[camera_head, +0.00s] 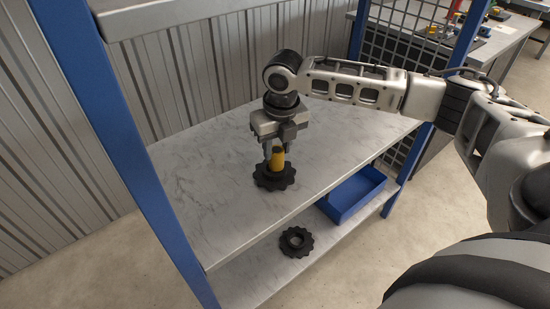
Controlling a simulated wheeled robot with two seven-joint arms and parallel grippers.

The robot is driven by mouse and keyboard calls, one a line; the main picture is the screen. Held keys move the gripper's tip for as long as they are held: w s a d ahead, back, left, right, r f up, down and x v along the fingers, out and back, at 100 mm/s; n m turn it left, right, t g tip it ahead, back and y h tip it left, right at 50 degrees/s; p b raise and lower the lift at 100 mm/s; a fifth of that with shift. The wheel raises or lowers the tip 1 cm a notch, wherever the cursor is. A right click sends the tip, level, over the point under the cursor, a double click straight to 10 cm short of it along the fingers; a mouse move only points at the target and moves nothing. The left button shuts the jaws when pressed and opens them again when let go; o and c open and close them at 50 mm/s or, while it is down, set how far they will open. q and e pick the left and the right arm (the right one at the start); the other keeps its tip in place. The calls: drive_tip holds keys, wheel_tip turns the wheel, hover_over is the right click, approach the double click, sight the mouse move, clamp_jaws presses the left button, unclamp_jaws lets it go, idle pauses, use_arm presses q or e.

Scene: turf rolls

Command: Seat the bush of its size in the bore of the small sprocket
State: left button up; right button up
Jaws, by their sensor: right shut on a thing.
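A black toothed sprocket (268,182) lies flat on the upper marble-look shelf board. My right gripper (275,158) points straight down over it and is shut on a yellow bush (277,160). The bush is upright, and its lower end meets the middle of the sprocket. I cannot tell whether it is inside the bore or only over it, as the bore is hidden. A second black sprocket (287,246) with an open bore lies on the lower shelf board. Which sprocket is the smaller is hard to judge at their different heights. My left gripper is out of view.
A blue bin (345,211) stands on the lower board, right of the second sprocket. Blue posts (112,135) frame the shelf. The upper board (205,205) is clear around the sprocket. A corrugated wall is behind, and a cluttered bench (500,38) stands far right.

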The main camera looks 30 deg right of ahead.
sight(276, 150)
drive_tip(key=shift+w+f, duration=0.4)
drive_tip(key=shift+f, duration=1.55)
drive_tip(key=shift+f, duration=0.15)
drive_tip(key=o, duration=1.1)
drive_tip(key=r, duration=0.4)
drive_tip(key=s+r, duration=0.1)
drive_tip(key=r, duration=0.3)
drive_tip(key=r+p, duration=0.1)
drive_tip(key=r, duration=0.3)
drive_tip(key=shift+s+a+r, duration=0.1)
drive_tip(key=shift+s+r, duration=0.05)
drive_tip(key=shift+s, duration=0.1)
